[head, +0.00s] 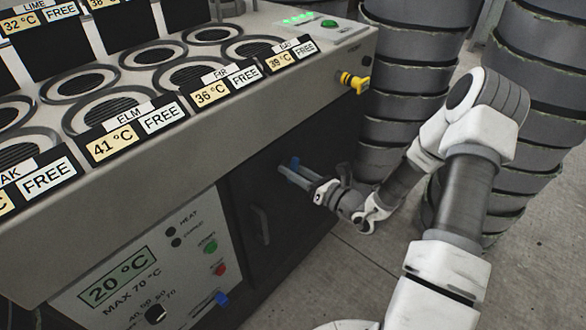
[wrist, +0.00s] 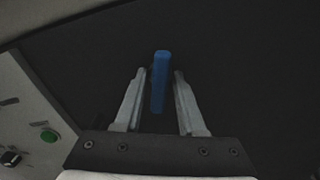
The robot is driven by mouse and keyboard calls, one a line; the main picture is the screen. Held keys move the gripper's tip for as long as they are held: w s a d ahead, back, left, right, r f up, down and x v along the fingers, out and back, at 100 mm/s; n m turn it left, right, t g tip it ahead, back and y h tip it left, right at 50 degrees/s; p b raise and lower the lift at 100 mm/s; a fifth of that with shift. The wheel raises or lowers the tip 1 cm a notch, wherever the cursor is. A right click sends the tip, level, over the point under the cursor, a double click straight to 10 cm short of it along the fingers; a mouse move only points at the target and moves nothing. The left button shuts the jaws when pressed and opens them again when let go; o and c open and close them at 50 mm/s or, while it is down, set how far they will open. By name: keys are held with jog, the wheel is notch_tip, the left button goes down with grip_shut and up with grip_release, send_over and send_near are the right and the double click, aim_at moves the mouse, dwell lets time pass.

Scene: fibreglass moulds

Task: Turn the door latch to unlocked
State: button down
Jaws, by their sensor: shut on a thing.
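The door latch (head: 294,162) is a small blue bar on the dark door (head: 240,245) in the front of the grey machine. In the wrist view the latch (wrist: 160,82) stands upright in the picture, between the two fingers. My gripper (head: 287,171) reaches the door from the right and is shut on the latch. The wrist view shows my gripper (wrist: 160,76) with one finger on each side of the bar. The latch's base and pivot are hidden, and I see no lock marking.
A door handle (head: 260,225) is left of and below the latch. A control panel (head: 165,262) with a 20 °C display is further left. A yellow valve (head: 357,83) juts out at upper right. Stacked grey bins (head: 405,75) stand close behind my arm. Concrete floor is clear at lower right.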

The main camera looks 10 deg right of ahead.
jog(key=shift+n, duration=1.7)
jog(key=c, duration=0.8)
grip_release()
jog(key=shift+o, duration=0.2)
jog(key=p+v, duration=0.1)
jog(key=v, duration=1.6)
jog(key=shift+s+p, duration=0.15)
jog(key=shift+p, duration=0.25)
jog(key=shift+r, duration=0.1)
